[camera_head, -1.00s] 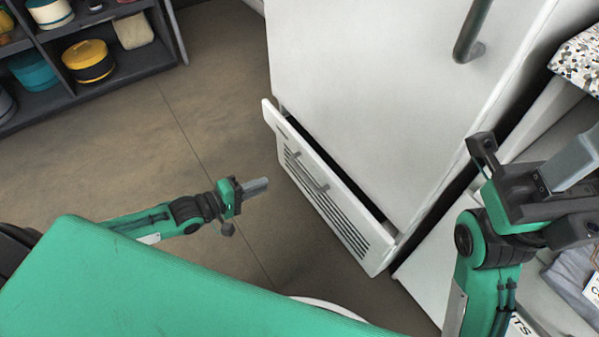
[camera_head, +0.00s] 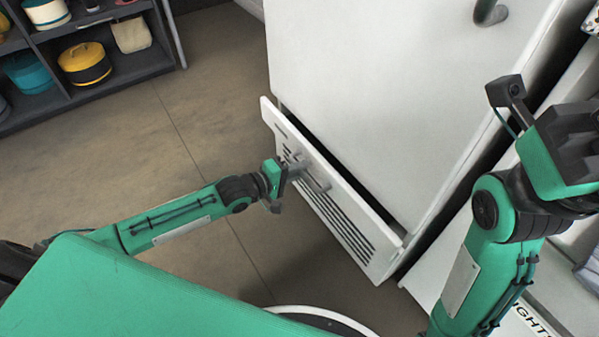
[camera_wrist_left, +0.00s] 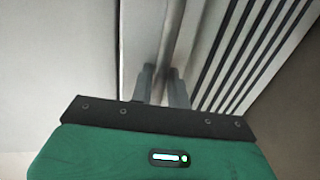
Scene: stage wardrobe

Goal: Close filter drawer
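The filter drawer (camera_head: 340,205) is a white, slatted front panel low on the white cabinet. It stands part-way out, with a dark gap along its top edge. Its grey bar handle (camera_head: 318,183) is on the front. My left gripper (camera_head: 298,168) is at the drawer front, by the handle's upper left end. In the left wrist view its two fingers (camera_wrist_left: 160,84) point at the panel beside the dark slats, with a narrow gap between them. I cannot tell whether they touch or hold the handle. My right gripper is cut off at the right edge, its fingertips out of view.
The tall white cabinet door (camera_head: 370,90) rises above the drawer, with a dark handle (camera_head: 488,12) near the top. A dark shelf unit (camera_head: 110,75) with hats stands at the far left. The brown floor (camera_head: 150,130) left of the drawer is clear.

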